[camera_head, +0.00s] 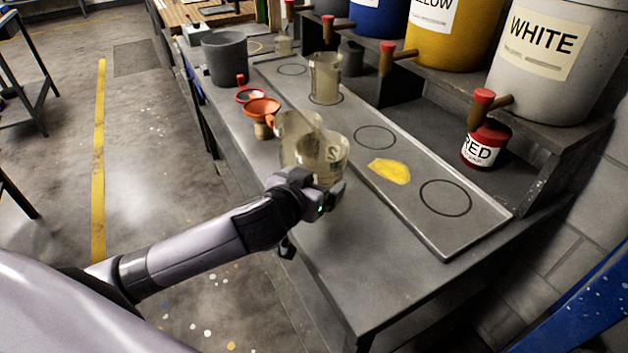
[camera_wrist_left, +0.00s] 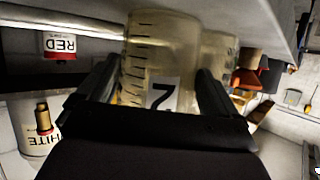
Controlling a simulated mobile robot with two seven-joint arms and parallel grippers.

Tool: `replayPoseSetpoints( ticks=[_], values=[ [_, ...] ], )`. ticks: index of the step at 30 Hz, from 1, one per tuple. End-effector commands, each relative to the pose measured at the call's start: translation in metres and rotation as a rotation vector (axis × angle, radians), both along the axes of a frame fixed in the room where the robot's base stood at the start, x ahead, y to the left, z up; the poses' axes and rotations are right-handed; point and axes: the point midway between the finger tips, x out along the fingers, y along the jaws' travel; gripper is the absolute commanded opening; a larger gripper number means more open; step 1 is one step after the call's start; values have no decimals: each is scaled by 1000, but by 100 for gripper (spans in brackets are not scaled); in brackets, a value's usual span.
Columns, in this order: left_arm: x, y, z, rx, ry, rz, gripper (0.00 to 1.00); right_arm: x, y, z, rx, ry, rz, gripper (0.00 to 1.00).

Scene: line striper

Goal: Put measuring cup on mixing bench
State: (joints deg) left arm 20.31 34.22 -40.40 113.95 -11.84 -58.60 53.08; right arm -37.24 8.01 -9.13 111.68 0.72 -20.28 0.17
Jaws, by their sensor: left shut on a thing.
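My left gripper (camera_head: 318,182) is shut on a clear, yellowish measuring cup (camera_head: 323,154) over the grey bench (camera_head: 345,262). In the left wrist view, the cup (camera_wrist_left: 158,52) shows graduation marks and a dark numeral on a white label, between the two fingers. The cup looks roughly upright; I cannot tell whether its base touches the bench. A second similar cup (camera_head: 293,127) stands just behind it, partly hidden. A third cup (camera_head: 325,77) stands farther back on the long tray (camera_head: 415,222). My right gripper is not in view.
The tray has black ring marks and a yellow paint spill (camera_head: 389,171). An orange funnel (camera_head: 261,108) and a grey bucket (camera_head: 226,59) are at the back left. The near bench end is clear.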

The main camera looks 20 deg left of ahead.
Motion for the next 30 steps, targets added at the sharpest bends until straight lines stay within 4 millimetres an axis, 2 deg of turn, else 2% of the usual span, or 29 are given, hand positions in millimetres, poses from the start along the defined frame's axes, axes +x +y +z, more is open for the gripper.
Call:
replayPoseSetpoints(
  ticks=[5, 6, 17, 23, 30],
  values=[
    [0, 0, -3, -1, 0, 0, 63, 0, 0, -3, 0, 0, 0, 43],
    [0, 0, -3, -1, 0, 0, 100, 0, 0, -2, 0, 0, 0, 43],
    [-3, 0, 2, 0, 0, -1, 100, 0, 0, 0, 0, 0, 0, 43],
    [-26, 0, 10, -1, 0, -2, 100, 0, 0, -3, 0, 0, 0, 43],
    [-64, 1, 26, -2, 1, -1, 100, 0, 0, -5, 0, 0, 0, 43]
  ],
)
